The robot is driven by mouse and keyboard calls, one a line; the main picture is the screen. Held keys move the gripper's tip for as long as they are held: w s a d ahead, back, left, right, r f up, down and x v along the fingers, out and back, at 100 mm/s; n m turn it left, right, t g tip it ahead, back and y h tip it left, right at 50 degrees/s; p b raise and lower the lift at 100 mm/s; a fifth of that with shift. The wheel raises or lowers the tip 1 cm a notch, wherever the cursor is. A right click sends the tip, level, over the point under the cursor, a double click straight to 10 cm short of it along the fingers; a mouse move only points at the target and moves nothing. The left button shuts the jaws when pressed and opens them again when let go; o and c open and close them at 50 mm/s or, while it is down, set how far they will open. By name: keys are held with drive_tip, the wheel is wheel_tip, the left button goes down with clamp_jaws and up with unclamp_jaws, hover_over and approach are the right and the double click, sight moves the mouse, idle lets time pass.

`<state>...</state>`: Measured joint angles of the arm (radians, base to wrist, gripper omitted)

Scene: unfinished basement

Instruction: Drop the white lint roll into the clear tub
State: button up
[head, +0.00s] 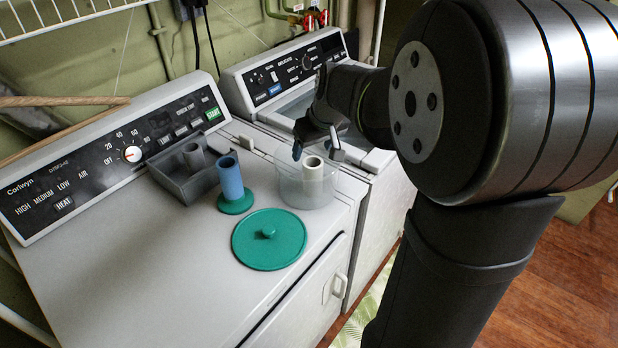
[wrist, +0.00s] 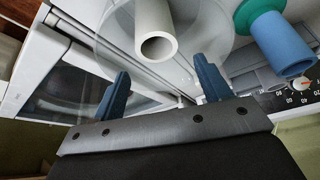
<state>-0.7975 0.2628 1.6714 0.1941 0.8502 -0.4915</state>
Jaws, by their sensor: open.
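The white lint roll (head: 312,171) stands upright inside the clear tub (head: 305,196) on top of the dryer. In the wrist view the white lint roll (wrist: 155,30) shows its hollow end, and the clear tub (wrist: 110,42) shows as a faint round outline around it. My gripper (head: 316,150) is over the tub, just above the roll. Its two blue fingers are spread apart in the wrist view (wrist: 163,90), with nothing between them. The roll is beyond the fingertips and looks apart from them.
A blue roll (head: 230,177) stands on a green round base left of the tub. A green lid (head: 269,239) lies flat in front. A grey open box (head: 187,178) holding a grey tube is at the back left. The dryer top's front left is clear.

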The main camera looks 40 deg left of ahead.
drive_tip(key=v, duration=1.5)
drive_tip(key=shift+w+f, duration=0.1)
drive_tip(key=x, duration=1.7)
drive_tip(key=shift+f, duration=0.1)
drive_tip(key=shift+a, duration=0.15)
drive_tip(key=shift+r, duration=0.85)
drive_tip(key=shift+f, duration=0.1)
